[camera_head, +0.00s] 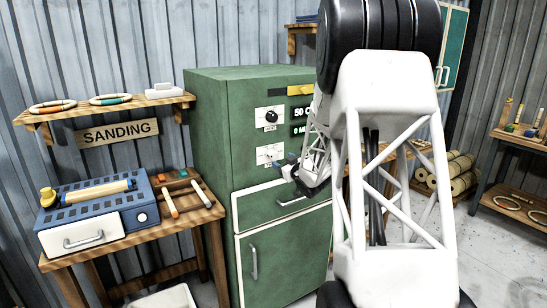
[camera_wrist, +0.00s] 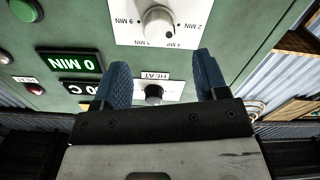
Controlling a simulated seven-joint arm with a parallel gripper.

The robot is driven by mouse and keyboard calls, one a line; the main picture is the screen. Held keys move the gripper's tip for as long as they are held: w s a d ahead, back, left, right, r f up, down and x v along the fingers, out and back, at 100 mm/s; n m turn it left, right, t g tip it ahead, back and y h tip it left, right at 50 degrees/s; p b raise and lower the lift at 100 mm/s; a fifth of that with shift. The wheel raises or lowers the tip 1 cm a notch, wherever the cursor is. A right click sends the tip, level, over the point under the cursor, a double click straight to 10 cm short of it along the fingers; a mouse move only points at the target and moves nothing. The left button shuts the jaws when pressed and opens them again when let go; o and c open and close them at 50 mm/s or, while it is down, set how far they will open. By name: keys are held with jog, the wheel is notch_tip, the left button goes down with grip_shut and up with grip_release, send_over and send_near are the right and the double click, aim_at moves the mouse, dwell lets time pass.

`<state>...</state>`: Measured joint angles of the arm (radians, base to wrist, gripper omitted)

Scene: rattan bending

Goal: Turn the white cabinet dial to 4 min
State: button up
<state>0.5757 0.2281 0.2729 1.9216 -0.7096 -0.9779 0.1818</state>
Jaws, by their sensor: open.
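The white dial (camera_wrist: 159,22) sits on a white plate on the green cabinet (camera_head: 215,120). In the wrist view, which is upside down, the plate shows 2 MIN, 4 MIN and 6 MIN labels. A small dark mark is on the dial's lower right, near the 4 MIN label. The minute display (camera_wrist: 71,62) reads 0 MIN. My gripper (camera_wrist: 161,60) is open and empty, its blue fingers spread. The dial appears just beyond the fingertips, between their lines; I see no contact. In the head view my gripper (camera_head: 288,163) is beside the dial's plate (camera_head: 268,155).
A black HEAT knob (camera_wrist: 153,94) shows between my fingers in the wrist view. A red button (camera_wrist: 35,89) and a green button (camera_wrist: 25,9) are on the panel. A sanding bench (camera_head: 150,235) stands left of the cabinet, below a shelf (camera_head: 110,106).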

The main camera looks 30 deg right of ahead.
aim_at(274, 156)
jog(key=shift+w+d, duration=0.1)
jog(key=shift+w, duration=0.1)
dwell(0.4)
jog(key=shift+w, duration=3.75)
jog(key=c, duration=0.9)
jog(key=shift+c, duration=0.2)
jog(key=shift+m, duration=0.5)
jog(key=m, duration=1)
jog(key=shift+m, duration=0.4)
